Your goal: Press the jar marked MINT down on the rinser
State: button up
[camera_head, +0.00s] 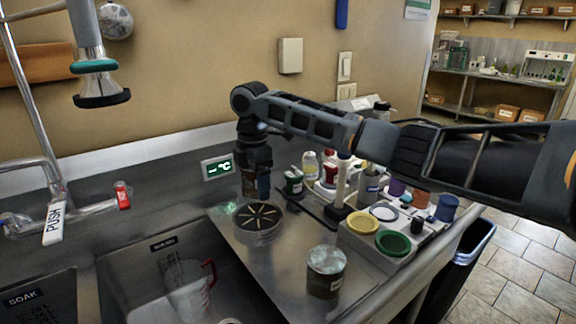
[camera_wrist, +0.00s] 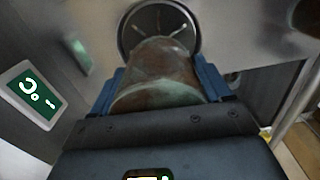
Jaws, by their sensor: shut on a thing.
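The rinser (camera_head: 259,219) is a dark round disc with star-like spokes, set in the steel counter by the sink. In the wrist view the rinser (camera_wrist: 158,20) shows just beyond the held jar. My gripper (camera_head: 256,186) points down behind the rinser, above the counter. Its blue fingertips are shut on a brownish-green jar (camera_wrist: 158,75), which also shows in the head view (camera_head: 248,183). The jar is apart from the rinser. I cannot read any marking on it, so I cannot tell whether it says MINT.
Another jar (camera_head: 325,275) with a label stands on the counter in front right. A grey block (camera_head: 380,252) with yellow and green lids, several bottles and cups crowd the right. The wash sink (camera_head: 125,272) lies left, a temperature display (camera_head: 217,167) behind.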

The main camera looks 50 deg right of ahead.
aim_at(257, 216)
jog(key=shift+w+f+b, duration=0.1)
jog(key=shift+f+b, duration=0.4)
jog(key=shift+f, duration=0.2)
notch_tip(257, 216, down, 5)
jog(key=b, duration=0.4)
jog(key=shift+r, duration=0.2)
jog(key=shift+p, duration=0.45)
jog(key=shift+f, duration=1.1)
dwell(0.3)
jog(key=shift+r, duration=0.1)
dwell(1.3)
notch_tip(257, 216, up, 8)
jog(key=p, duration=0.6)
dwell(0.4)
dwell(0.3)
